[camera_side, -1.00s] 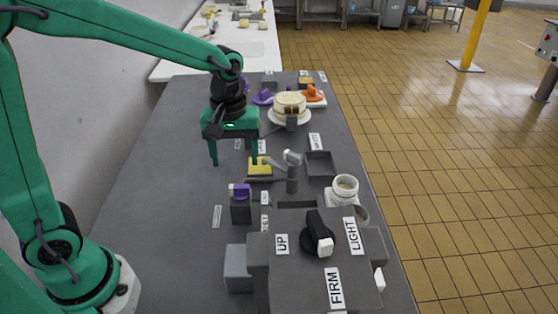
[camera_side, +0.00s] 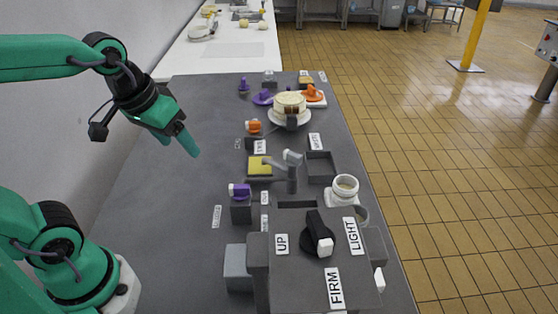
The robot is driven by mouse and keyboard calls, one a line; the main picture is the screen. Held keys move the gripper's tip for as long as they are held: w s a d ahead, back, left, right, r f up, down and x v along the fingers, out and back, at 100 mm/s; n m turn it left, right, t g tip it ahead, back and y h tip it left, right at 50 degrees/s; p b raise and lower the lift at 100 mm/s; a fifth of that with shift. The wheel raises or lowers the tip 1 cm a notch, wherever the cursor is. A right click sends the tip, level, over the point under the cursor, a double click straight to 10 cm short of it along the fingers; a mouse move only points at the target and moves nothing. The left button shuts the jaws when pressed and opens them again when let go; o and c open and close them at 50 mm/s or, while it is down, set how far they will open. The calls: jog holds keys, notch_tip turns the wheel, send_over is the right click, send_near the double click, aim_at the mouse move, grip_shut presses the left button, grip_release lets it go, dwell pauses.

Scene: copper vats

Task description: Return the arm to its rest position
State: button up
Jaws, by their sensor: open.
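My gripper (camera_side: 178,143) hangs in the air above the left side of the grey table (camera_side: 165,215), tilted down to the right. Its jaws are open and nothing shows between them. It is apart from every object on the table.
On the table stand a yellow pad (camera_side: 259,166), a purple-topped block (camera_side: 240,200), an orange-topped piece (camera_side: 253,127), a cake (camera_side: 289,103), an empty tray (camera_side: 320,167), a white jar (camera_side: 344,189) and a grey box with a black knob (camera_side: 317,233). The table's left side is clear.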

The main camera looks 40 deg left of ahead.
jog(key=shift+s+a+r+m+t, duration=0.1)
jog(key=shift+s+a+m+t, duration=0.15)
jog(key=shift+s+m, duration=0.4)
jog(key=shift+s+a+r+m+t, duration=0.1)
jog(key=shift+s+m+t, duration=0.25)
jog(key=shift+s, duration=0.5)
dwell(0.5)
